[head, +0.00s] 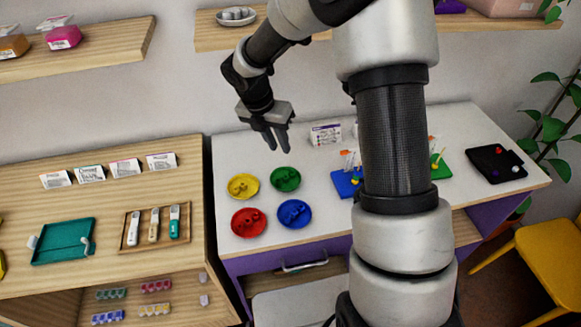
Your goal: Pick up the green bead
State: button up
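A green dish (286,180) stands on the white tabletop, with small green pieces in it that look like green beads (286,178). Single beads are too small to tell apart. My gripper (279,149) is above the table, just behind and above the green dish in the picture. Its two fingers point down and are apart, with nothing seen between them.
Yellow (243,187), red (249,222) and blue (294,213) dishes stand close around the green one. A blue peg board (343,186) is partly hidden by my arm. A green board (441,172) and black tray (497,164) lie to the right.

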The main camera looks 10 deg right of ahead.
aim_at(291, 173)
jog(key=x, duration=1.4)
jog(key=shift+w+f, duration=0.15)
jog(key=shift+w, duration=0.1)
jog(key=shift+s, duration=0.1)
jog(key=shift+c, duration=0.2)
jog(key=shift+f, duration=0.1)
grip_shut()
